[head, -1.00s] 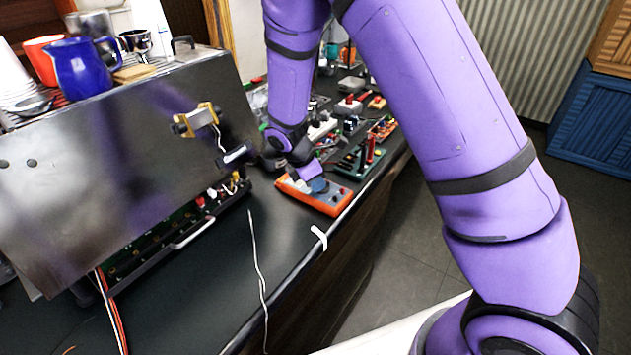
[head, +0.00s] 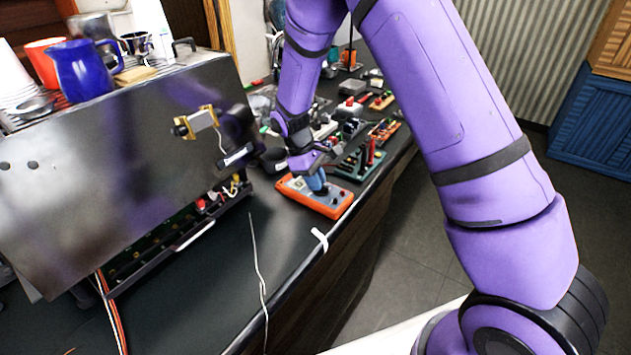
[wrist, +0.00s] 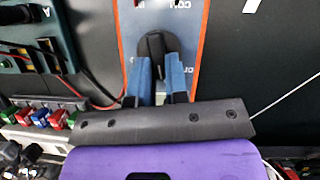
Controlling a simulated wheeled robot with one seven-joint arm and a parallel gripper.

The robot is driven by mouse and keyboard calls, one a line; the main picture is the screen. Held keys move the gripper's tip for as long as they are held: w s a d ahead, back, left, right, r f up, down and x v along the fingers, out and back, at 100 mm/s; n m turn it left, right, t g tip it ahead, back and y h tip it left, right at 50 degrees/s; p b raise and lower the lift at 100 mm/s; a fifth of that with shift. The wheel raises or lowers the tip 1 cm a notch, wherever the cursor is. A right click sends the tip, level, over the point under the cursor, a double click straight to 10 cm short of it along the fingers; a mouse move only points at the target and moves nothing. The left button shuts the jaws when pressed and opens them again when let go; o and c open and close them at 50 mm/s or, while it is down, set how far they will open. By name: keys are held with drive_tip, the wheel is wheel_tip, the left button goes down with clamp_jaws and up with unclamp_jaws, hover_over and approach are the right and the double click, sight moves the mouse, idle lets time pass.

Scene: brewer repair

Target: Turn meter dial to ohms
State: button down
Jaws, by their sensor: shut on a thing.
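The orange meter (head: 328,203) lies flat on the dark counter near its front edge. In the wrist view its blue-grey face and orange rim (wrist: 203,40) run up from my gripper. The black dial (wrist: 157,46) sits between the blue fingers of my gripper (wrist: 160,75), which are shut on its knob. In the head view my gripper (head: 316,182) comes down onto the meter from above. Some lettering shows on the meter's face, but I cannot read which setting the dial points to.
The metal brewer (head: 110,150) stands at the left with its lower board exposed. A green board with red and black posts (head: 362,158) sits just behind the meter. A white tag (head: 319,238) and a thin wire (head: 256,255) lie on the clear counter in front.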

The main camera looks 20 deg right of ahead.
drive_tip(key=m, duration=0.1)
drive_tip(key=m+y, duration=0.1)
drive_tip(key=m, duration=0.1)
drive_tip(key=shift+w+d+m+g, duration=0.2)
drive_tip(key=shift+d+m+g, duration=0.05)
drive_tip(key=shift+m+g, duration=0.15)
drive_tip(key=shift+d+m+y, duration=0.15)
drive_tip(key=shift+m+y, duration=0.3)
drive_tip(key=shift+m, duration=0.55)
drive_tip(key=shift+d+m+y, duration=0.1)
drive_tip(key=shift+m+y, duration=0.35)
drive_tip(key=shift+m, duration=0.55)
drive_tip(key=shift+g, duration=0.3)
drive_tip(key=c, duration=1.1)
unclamp_jaws()
drive_tip(key=shift+w, duration=0.1)
drive_tip(key=v, duration=1)
drive_tip(key=shift+w+d+r, duration=0.1)
drive_tip(key=shift+r, duration=0.25)
